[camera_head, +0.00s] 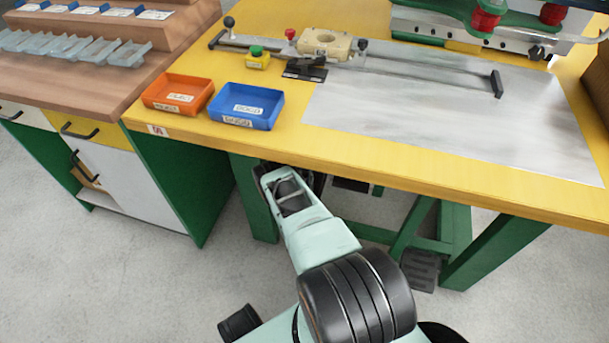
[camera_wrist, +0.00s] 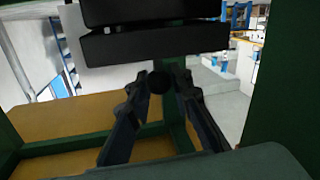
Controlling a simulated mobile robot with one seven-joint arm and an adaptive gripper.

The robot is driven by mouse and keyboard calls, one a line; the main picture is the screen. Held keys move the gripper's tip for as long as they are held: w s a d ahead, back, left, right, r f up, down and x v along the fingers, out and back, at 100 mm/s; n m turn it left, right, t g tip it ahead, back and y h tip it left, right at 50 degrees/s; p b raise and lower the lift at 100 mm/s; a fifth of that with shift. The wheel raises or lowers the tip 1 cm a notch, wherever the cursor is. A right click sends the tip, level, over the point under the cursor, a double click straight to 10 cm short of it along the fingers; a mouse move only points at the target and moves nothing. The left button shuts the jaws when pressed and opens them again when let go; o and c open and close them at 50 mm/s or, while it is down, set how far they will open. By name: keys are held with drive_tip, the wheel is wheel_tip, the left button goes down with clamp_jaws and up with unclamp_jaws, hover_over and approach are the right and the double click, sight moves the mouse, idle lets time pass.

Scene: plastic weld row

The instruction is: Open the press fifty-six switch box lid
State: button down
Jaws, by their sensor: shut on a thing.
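My gripper (camera_wrist: 160,88) is shut on a small round black knob (camera_wrist: 160,80), which shows between the fingertips in the wrist view. Just above the knob are two black slabs with a thin gap between them, an upper one (camera_wrist: 155,12) and a lower one (camera_wrist: 155,46). They look like the switch box and its lid, but no label shows. In the head view my gripper is under the front edge of the yellow table and its fingertips are hidden. A dark piece (camera_head: 350,185) shows below the table edge to its right; I cannot tell if it is the box.
The yellow table (camera_head: 430,165) overhangs my gripper, and its green legs (camera_head: 257,205) stand close by. An orange bin (camera_head: 178,94) and a blue bin (camera_head: 246,105) sit on top near the edge. A foot pedal (camera_head: 420,270) is on the floor at right.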

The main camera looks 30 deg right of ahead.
drive_tip(key=shift+w+d+r, duration=0.15)
drive_tip(key=shift+r, duration=0.3)
drive_tip(key=shift+w+d+r, duration=0.15)
drive_tip(key=shift+r, duration=0.25)
drive_tip(key=c, duration=1.7)
unclamp_jaws()
drive_tip(key=shift+f, duration=0.1)
drive_tip(key=shift+c, duration=0.2)
drive_tip(key=shift+s+f, duration=0.1)
